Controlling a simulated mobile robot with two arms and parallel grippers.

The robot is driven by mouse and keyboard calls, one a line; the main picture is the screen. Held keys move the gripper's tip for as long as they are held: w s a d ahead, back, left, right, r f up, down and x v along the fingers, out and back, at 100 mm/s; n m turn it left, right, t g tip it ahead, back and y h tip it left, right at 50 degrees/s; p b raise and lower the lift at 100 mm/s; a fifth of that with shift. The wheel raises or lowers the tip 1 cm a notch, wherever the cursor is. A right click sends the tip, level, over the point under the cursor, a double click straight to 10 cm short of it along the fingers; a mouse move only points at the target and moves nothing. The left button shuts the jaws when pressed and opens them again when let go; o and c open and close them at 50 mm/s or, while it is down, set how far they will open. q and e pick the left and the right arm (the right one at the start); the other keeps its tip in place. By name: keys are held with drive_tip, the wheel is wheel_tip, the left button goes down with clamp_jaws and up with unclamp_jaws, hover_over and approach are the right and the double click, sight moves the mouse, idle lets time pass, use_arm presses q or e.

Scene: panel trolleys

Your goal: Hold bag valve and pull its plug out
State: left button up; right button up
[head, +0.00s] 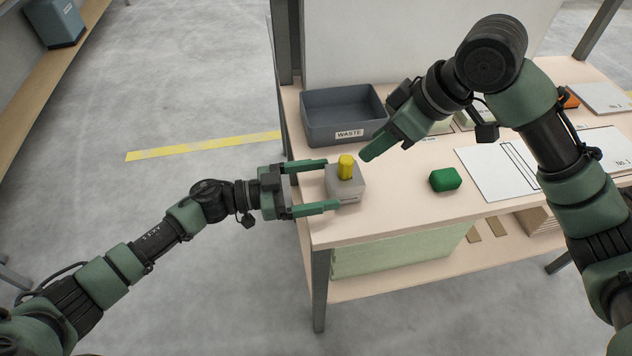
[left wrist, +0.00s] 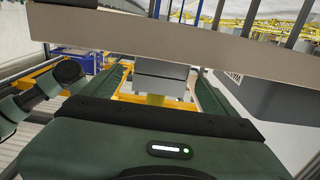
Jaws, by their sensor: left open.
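The bag valve is a grey block (head: 346,183) on the front left part of the table, with a yellow plug (head: 346,167) standing upright in its top. My left gripper (head: 332,184) is open, coming from the left, with one finger on each side of the block; whether they touch it is unclear.
A grey bin labelled WASTE (head: 342,112) stands behind the block. A green block (head: 445,179) lies to the right, beside white sheets (head: 495,172). The wooden table top (head: 400,212) is clear in front. A lower shelf (head: 400,275) holds a pale green stack.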

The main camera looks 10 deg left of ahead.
sight(353, 178)
use_arm(q)
drive_tip(key=x, duration=0.7)
drive_tip(key=c, duration=1.9)
drive_tip(key=o, duration=1.1)
drive_tip(key=c, duration=0.8)
drive_tip(key=shift+c, duration=0.2)
